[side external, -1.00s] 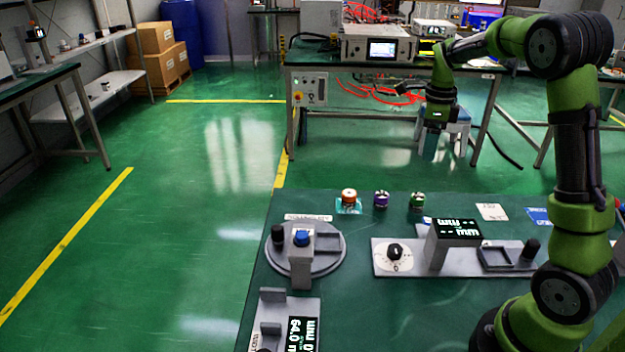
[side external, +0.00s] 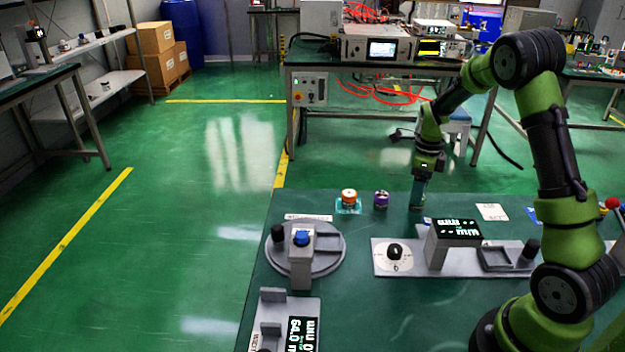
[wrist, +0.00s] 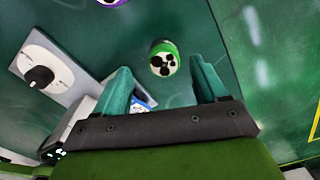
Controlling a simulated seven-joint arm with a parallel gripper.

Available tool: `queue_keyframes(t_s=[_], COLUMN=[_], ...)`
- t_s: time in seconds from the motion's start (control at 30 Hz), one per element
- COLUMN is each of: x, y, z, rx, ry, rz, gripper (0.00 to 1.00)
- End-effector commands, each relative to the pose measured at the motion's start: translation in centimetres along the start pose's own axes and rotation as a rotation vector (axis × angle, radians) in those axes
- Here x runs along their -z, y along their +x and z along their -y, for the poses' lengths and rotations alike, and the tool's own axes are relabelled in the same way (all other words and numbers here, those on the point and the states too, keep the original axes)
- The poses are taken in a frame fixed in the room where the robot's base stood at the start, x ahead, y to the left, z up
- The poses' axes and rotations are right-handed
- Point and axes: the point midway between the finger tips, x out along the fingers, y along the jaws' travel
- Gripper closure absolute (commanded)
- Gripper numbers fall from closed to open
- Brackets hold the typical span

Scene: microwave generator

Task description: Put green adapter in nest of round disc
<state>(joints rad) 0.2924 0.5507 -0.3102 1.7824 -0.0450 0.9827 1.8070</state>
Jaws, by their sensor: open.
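The green adapter (wrist: 163,59), a small round piece with a green rim and a white top with dark holes, stands on the green table. In the wrist view it shows just beyond and between my fingertips; in the side view my gripper hides it. My gripper (side external: 416,205) is open, pointing down over the adapter's spot at the table's back edge. Its two teal fingers also show in the wrist view (wrist: 160,68), with nothing held. The grey round disc (side external: 334,259) lies at the table's left, with a black knob and a blue-topped post on it. I cannot make out its nest clearly.
A purple adapter (side external: 381,199) and an orange-topped piece (side external: 348,197) stand left of my gripper. A grey panel (side external: 416,268) with a dial and a raised display block is in front of it. A fixture with a display (side external: 303,335) is at the front left.

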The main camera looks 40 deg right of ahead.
Motion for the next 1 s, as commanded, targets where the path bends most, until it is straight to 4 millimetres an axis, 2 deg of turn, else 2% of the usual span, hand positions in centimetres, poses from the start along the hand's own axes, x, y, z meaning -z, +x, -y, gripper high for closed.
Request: queue_keyframes(t_s=[0.1,0.23,0.53,1.0], x=[-0.1,-0.2,-0.2,-0.2], y=[2.0,3.6,4.1,4.1], z=[0.5,0.5,0.5,0.5], rx=[-0.003,-0.003,0.0,0.001], ry=[0.001,0.001,0.0,-0.001], rz=[-0.003,-0.002,0.0,0.0], gripper=[0.28,0.28,0.28,0.99])
